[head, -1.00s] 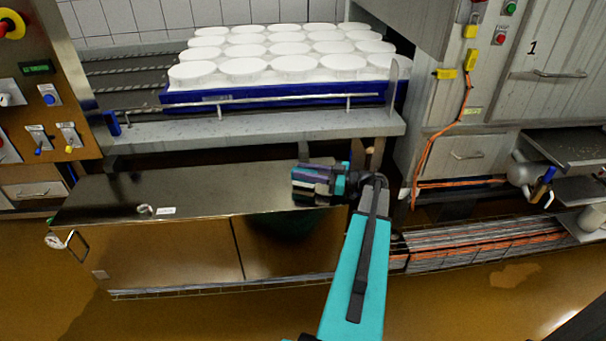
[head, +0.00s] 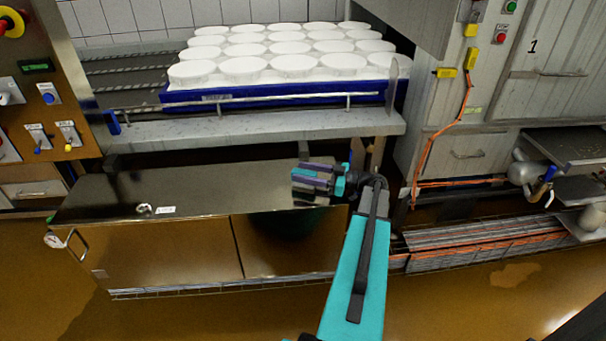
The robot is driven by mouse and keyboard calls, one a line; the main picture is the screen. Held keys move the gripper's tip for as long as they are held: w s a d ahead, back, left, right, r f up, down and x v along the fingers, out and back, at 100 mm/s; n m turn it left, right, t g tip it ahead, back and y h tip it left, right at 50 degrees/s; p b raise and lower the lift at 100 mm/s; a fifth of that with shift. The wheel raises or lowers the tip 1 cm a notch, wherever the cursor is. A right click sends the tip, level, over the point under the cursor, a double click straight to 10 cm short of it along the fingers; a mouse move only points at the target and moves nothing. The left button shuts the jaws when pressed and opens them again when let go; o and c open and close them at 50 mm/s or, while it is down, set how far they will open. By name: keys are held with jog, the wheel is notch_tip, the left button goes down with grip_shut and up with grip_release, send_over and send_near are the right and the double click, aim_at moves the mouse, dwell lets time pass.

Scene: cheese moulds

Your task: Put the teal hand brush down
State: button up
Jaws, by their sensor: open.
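My gripper (head: 304,183) is at the end of my teal arm, over the right end of the steel cabinet's top (head: 215,188). Its jaws are open and point left. Teal and dark purple parts show at the jaws, but they are too small to tell gripper from brush. I cannot make out the teal hand brush for certain anywhere else in view. Whether anything at the jaws touches the steel top is not clear from this angle.
Several white round moulds (head: 293,66) stand on a blue tray (head: 260,95) on the shelf behind. A small hook-like thing (head: 145,208) and a white label (head: 166,210) are on the left of the steel top. Its middle is clear. Grey machine cabinets (head: 465,155) stand at right.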

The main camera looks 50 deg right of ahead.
jog(key=shift+r, duration=0.15)
jog(key=shift+s+d, duration=0.1)
jog(key=shift+s, duration=0.05)
jog(key=v, duration=1.1)
jog(key=shift+s+d+b, duration=0.15)
jog(key=shift+s+b, duration=0.15)
dwell(0.3)
jog(key=shift+s, duration=0.1)
